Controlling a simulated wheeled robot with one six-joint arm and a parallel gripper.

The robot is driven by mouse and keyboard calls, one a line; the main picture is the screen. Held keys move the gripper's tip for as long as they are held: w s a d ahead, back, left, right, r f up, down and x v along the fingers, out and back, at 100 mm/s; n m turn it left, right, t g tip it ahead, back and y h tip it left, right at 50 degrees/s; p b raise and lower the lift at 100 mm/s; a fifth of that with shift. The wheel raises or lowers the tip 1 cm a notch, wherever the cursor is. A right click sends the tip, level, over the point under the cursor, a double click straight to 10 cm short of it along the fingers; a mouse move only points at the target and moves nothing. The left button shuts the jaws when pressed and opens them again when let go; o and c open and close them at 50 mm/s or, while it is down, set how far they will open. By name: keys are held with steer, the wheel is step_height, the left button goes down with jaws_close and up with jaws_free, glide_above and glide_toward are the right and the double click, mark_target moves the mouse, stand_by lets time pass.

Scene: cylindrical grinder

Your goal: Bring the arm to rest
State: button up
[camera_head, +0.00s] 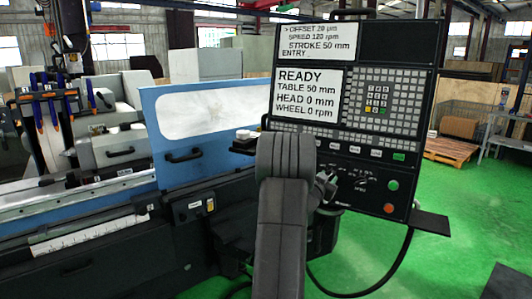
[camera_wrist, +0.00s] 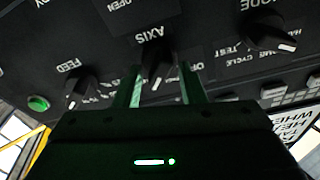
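My arm (camera_head: 283,200) rises from the bottom of the head view and bends toward the grinder's control panel (camera_head: 427,70). My gripper (camera_head: 327,187) is at the panel's lower part, partly hidden by my arm. In the wrist view, its two fingers (camera_wrist: 163,68) stand apart, one on either side of the black AXIS knob (camera_wrist: 157,72). A gap seems to show between the knob and each finger, and nothing looks gripped. Whether a finger touches the panel face cannot be told.
The FEED knob (camera_wrist: 78,88), the MODE knob (camera_wrist: 268,36) and a green button (camera_wrist: 38,103) lie close to my gripper. The panel screen (camera_head: 308,93) reads READY, TABLE 50 mm. The blue door (camera_head: 165,150) is left of my arm.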

steer(key=n+p, duration=0.1)
steer(key=n, duration=0.1)
steer(key=shift+r+n+y+p, duration=0.2)
steer(key=shift+n+y+p, duration=0.1)
steer(key=shift+n+p, duration=0.1)
steer(key=b+v, duration=0.3)
steer(key=v, duration=0.8)
steer(key=shift+f+n+b, duration=0.3)
steer(key=shift+f+b, duration=0.05)
steer(key=shift+b, duration=0.05)
steer(key=shift+d, duration=0.1)
